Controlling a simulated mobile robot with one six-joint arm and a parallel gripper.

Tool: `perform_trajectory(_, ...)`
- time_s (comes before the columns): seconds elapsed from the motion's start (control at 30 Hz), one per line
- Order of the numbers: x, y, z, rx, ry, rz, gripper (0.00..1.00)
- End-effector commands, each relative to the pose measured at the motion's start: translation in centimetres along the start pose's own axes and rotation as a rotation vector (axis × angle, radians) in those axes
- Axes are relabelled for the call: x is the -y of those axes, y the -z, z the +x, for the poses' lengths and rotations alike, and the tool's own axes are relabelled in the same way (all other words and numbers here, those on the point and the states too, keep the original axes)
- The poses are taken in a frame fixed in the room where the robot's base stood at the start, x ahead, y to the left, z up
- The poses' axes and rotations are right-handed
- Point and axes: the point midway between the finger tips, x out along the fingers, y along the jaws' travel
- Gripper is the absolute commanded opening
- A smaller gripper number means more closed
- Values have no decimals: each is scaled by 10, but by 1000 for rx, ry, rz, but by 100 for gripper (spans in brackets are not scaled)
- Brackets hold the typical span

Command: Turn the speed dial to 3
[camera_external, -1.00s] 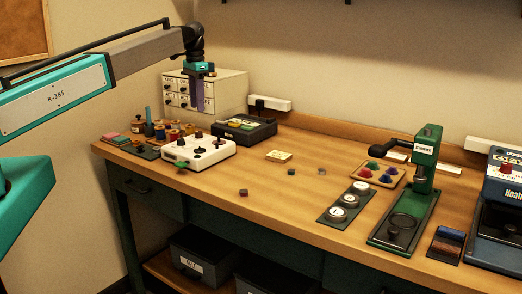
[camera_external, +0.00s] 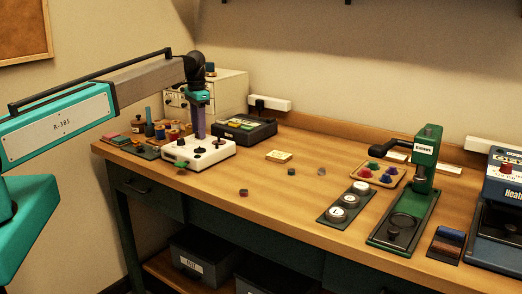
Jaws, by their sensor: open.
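A white control box (camera_external: 205,158) with several dark knobs on its top sits on the left part of the table. Which knob is the speed dial, and where it points, is too small to tell. My gripper (camera_external: 199,136) points down over the back of the white box, with its purple fingers close above the box top and knobs. I cannot tell whether the fingertips touch a knob. One dark knob shows just in front of the fingers and another to their right.
A dark box with coloured buttons (camera_external: 244,128) stands right behind the white box. Thread spools (camera_external: 172,133) stand to the left. A drawer cabinet (camera_external: 231,92) stands behind my gripper. A green press (camera_external: 424,160) stands at the right. The table middle is mostly clear.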

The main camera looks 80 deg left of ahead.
Motion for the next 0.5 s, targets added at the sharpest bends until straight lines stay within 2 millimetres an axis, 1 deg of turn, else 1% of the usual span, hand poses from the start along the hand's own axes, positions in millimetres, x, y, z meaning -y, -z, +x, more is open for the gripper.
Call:
perform_trajectory(0.27,0,0,0,0,0,0,41)
perform_trajectory(0.5,0,0,0,0,0,0,0)
